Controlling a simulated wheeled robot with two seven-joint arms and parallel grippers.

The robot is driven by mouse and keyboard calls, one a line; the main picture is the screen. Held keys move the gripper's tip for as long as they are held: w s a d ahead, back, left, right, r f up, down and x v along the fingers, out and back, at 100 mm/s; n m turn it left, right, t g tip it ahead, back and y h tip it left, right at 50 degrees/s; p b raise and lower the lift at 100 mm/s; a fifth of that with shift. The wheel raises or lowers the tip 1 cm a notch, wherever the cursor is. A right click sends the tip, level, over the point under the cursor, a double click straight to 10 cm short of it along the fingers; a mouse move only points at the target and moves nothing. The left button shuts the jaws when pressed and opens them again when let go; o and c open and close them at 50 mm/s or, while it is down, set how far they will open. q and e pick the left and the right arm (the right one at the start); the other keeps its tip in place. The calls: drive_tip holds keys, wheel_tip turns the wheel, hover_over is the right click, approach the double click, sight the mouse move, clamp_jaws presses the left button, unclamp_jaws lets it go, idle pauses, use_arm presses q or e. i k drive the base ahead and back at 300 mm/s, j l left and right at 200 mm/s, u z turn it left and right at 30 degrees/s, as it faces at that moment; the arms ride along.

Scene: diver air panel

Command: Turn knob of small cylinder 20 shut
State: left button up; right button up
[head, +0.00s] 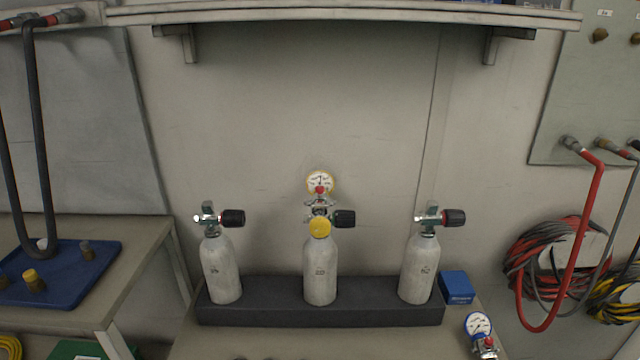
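Small cylinder 20 (320,268) is the grey bottle in the middle of three; its label looks like 20. It stands upright in a dark rack (270,312). Its black knob (344,219) sticks out to the right of the valve. A yellow round part (320,228) is at the front of the valve. A regulator with a yellow-rimmed gauge (319,183) sits above it. Whether the knob is open or shut cannot be told. Neither of my grippers is in view.
Similar cylinders stand at the left (221,270) and right (418,270), each with a dark knob. A shelf (340,12) overhangs above. Hoses (560,255) hang at right.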

sight(343, 219)
drive_tip(key=l+u, duration=0.15)
drive_tip(key=l, duration=0.2)
drive_tip(key=k+l+u, duration=0.1)
drive_tip(key=l, duration=0.25)
drive_tip(key=k+l+u, duration=0.15)
drive_tip(key=l, duration=0.2)
drive_tip(key=k+l+u, duration=0.1)
drive_tip(key=l, duration=0.4)
drive_tip(key=i+l+z, duration=0.15)
drive_tip(key=l, duration=0.1)
